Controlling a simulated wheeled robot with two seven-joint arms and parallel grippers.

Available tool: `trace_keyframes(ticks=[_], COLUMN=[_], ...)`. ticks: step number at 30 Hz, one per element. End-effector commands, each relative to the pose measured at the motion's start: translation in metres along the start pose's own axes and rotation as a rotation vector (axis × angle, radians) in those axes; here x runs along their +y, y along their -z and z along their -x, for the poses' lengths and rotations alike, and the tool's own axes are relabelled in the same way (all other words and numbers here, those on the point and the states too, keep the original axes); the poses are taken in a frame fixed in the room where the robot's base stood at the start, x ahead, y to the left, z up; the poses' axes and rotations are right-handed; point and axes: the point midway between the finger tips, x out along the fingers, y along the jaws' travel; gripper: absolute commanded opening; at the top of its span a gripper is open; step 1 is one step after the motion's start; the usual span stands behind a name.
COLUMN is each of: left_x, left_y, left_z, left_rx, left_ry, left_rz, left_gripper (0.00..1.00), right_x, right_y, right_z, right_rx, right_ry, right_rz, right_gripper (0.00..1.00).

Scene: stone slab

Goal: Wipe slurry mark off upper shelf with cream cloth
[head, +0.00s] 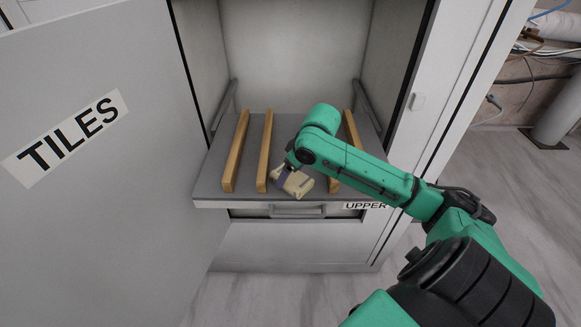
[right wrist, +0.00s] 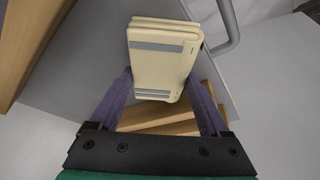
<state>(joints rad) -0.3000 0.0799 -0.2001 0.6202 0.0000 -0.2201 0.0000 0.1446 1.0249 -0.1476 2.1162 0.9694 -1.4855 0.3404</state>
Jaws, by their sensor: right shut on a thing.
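The cream cloth (head: 299,186) is a folded pad, held over the front middle of the grey upper shelf (head: 213,178). It also shows in the right wrist view (right wrist: 160,57), with grey bands across it. My right gripper (head: 284,176) is shut on the cloth, its purple fingers on either side. I cannot tell whether the cloth touches the shelf. I see no slurry mark; the arm and cloth hide part of the shelf. My left gripper is not in view.
Several wooden strips (head: 236,152) lie front to back on the shelf, on both sides of the cloth. A cabinet door marked TILES (head: 130,190) stands open at left. The cabinet frame (head: 440,110) is at right. A drawer handle (head: 296,210) is below the shelf front.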

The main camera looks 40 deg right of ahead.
Motion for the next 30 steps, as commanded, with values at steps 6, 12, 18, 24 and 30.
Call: trace_keyframes(ticks=[6,12,18,24,30], left_x=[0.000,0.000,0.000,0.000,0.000], left_y=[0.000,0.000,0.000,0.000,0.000], left_z=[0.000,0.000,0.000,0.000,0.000], left_rx=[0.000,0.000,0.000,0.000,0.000], left_ry=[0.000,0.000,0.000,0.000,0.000], left_rz=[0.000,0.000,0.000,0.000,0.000], left_gripper=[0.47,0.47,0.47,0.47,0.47], right_x=[-0.003,-0.002,-0.002,-0.002,-0.002], right_y=[-0.003,0.002,0.012,0.021,0.021], right_z=[-0.002,0.008,0.032,0.053,0.055], right_rx=[-0.006,-0.003,-0.001,-0.001,-0.003], right_ry=[0.003,0.003,0.002,0.001,0.002], right_rz=[-0.001,-0.001,0.000,0.000,-0.001], right_gripper=[0.36,0.36,0.36,0.36,0.36])
